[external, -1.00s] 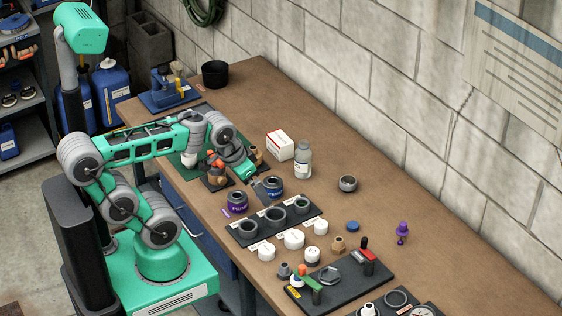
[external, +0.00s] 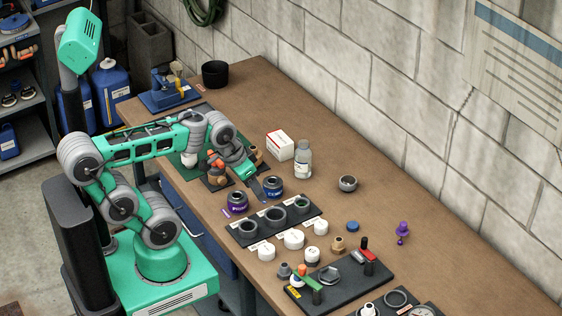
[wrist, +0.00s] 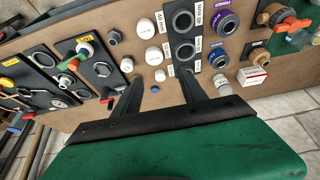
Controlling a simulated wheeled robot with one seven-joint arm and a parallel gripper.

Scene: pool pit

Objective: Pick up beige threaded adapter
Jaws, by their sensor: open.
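The beige threaded adapter (external: 338,244) stands on the brown bench, between the small white caps and the black board with the red-handled tool. My gripper (external: 262,190) is above the bench by the purple- and blue-banded fittings, well short of the adapter. In the wrist view my gripper (wrist: 162,82) has its two dark fingers spread apart with nothing held between them.
Several white caps (external: 294,239) and a black tray of grey rings (external: 247,240) lie between my gripper and the adapter. A blue cap (external: 352,225) and a purple piece (external: 402,230) are near the adapter. A white bottle (external: 303,160) stands farther back. The bench's right side has bare room.

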